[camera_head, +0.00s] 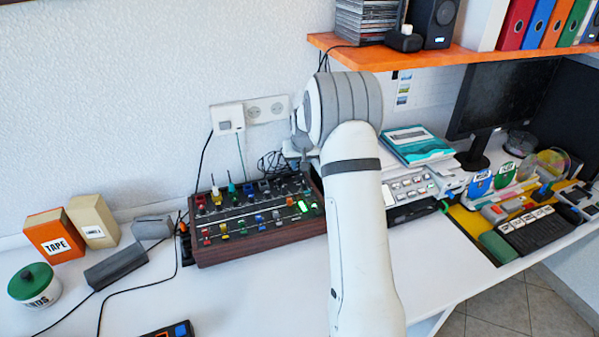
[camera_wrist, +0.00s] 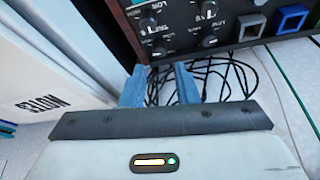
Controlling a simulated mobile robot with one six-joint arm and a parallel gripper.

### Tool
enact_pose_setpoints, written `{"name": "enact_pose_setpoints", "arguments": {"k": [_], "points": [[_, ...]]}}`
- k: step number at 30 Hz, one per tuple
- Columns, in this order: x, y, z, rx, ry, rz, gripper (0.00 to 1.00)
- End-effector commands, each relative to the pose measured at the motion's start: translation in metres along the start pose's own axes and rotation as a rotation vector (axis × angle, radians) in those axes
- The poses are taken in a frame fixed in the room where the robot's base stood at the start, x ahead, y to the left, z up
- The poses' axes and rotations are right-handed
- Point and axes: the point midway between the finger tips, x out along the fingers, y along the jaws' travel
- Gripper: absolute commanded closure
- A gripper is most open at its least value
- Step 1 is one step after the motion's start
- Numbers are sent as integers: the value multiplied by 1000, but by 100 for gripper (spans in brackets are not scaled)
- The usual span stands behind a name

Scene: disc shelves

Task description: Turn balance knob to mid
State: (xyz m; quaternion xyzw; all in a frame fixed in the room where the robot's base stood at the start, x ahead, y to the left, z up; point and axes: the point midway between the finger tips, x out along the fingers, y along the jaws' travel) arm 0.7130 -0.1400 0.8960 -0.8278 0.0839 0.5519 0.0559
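The mixer (camera_head: 262,245) is a dark panel in a wooden case with rows of coloured knobs and sliders, against the wall left of my arm. In the wrist view its panel (camera_wrist: 180,20) shows at the top, with small black knobs (camera_wrist: 209,40) and labels such as LOW. I cannot tell which control is the balance knob, or its setting. My gripper (camera_wrist: 158,76) is open and empty, its two blue-grey fingers apart just short of the panel's edge, with cables visible between them. In the head view my gripper is hidden behind my arm.
Black cables (camera_wrist: 225,75) lie beside the mixer. A white NOTES box (camera_wrist: 45,85) stands left in the wrist view. An orange TAPE box (camera_head: 54,237) and a green-lidded jar (camera_head: 35,287) stand left. An orange shelf (camera_head: 385,58) overhangs. The table (camera_head: 270,290) has clear room in front.

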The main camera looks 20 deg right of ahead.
Motion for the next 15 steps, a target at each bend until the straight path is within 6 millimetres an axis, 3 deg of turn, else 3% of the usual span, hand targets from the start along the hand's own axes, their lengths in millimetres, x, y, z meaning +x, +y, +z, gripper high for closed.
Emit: {"name": "enact_pose_setpoints", "arguments": {"k": [9, 15], "points": [[50, 1, 1, 2, -4, 1, 72], [63, 2, 1, 3, -2, 1, 72]]}}
